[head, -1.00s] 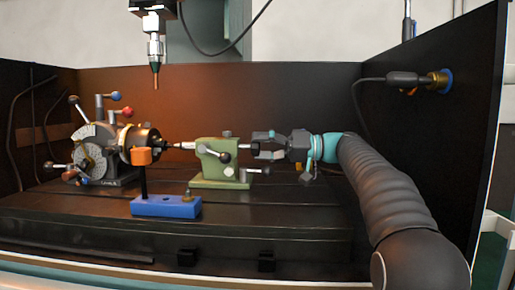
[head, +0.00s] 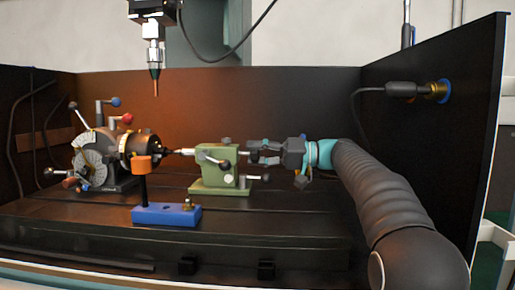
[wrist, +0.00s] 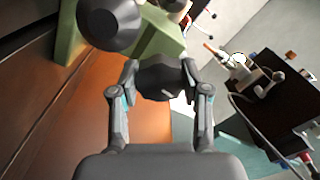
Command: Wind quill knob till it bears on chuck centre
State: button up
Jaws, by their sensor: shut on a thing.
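The green tailstock (head: 222,178) stands on the table, its quill (head: 186,152) pointing left at the dark chuck (head: 142,142) of the indexing head. The quill's thin tip reaches close to the chuck face; whether they touch I cannot tell. The dark quill knob (wrist: 160,80) is at the tailstock's right end. My gripper (head: 262,152) is shut on this knob. In the wrist view my gripper (wrist: 160,88) has one finger on each side of it. The fingers partly hide the knob in the head view.
A blue block (head: 166,215) with an orange-topped post (head: 142,165) stands in front of the chuck. A spindle with a thin probe (head: 155,80) hangs above. A ball-ended lever (head: 212,158) sticks out from the tailstock. A dark wall (head: 430,130) stands at the right.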

jog(key=shift+r+m+p, duration=0.25)
jog(key=shift+m+p, duration=0.55)
jog(key=shift+m, duration=0.3)
jog(key=shift+f+m, duration=0.25)
jog(key=shift+m, duration=0.15)
jog(key=o, duration=1.1)
jog(key=shift+o, duration=0.2)
jog(key=d, duration=0.7)
jog(key=shift+d, duration=0.25)
jog(key=shift+s+d, duration=0.1)
jog(key=shift+s, duration=0.05)
